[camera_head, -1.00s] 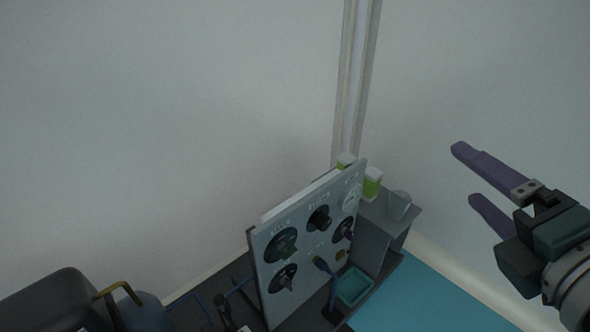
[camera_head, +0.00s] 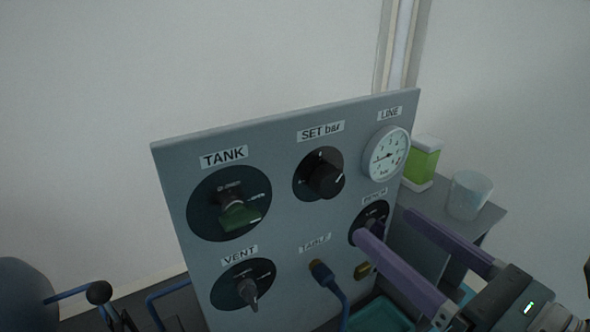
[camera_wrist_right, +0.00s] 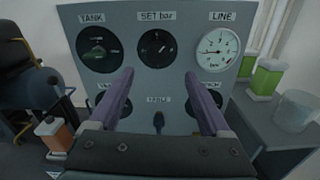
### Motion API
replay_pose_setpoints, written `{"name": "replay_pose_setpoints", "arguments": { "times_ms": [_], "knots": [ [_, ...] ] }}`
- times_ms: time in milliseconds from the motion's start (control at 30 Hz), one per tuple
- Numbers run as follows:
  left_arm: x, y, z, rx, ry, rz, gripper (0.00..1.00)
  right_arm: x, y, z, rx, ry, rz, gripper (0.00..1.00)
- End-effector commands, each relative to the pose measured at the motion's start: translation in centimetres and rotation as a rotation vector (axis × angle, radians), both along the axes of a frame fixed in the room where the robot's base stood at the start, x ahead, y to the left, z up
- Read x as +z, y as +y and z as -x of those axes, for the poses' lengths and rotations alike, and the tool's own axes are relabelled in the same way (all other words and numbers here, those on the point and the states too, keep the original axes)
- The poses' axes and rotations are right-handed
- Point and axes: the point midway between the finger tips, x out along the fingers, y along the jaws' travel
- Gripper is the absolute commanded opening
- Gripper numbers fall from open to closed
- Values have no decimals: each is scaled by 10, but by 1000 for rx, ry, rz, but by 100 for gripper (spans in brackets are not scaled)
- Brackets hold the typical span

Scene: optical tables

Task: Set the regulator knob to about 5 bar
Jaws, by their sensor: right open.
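The regulator knob (camera_head: 326,180) is a black knob with a white pointer line on a black dial under the "SET bar" label. It sits at the top middle of the grey panel (camera_head: 285,235). The knob also shows in the right wrist view (camera_wrist_right: 156,47). The white line gauge (camera_head: 386,155) is to its right; its scale is too small to read. My right gripper (camera_head: 385,225) is open and empty, with purple fingers in front of the panel's lower right, below the knob. In the wrist view its fingers (camera_wrist_right: 160,75) point at the panel and stand apart from the knob. My left gripper is not in view.
A green-filled container (camera_head: 422,165) and a clear beaker (camera_head: 468,195) stand right of the panel.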

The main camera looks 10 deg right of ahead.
Motion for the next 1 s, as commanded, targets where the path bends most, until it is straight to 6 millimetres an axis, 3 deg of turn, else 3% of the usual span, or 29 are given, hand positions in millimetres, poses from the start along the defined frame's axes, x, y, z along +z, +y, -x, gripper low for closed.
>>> {"name": "replay_pose_setpoints", "arguments": {
  "times_ms": [500,700,933,1000],
  "knots": [
    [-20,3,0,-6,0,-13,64,1,29,-79,2,-2,0,82],
    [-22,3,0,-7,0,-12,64,1,33,-91,1,-1,0,82],
    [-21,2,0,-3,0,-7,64,2,33,-91,0,0,-1,82],
    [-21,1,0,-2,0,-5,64,2,33,-91,0,0,-1,75]
  ]
}}
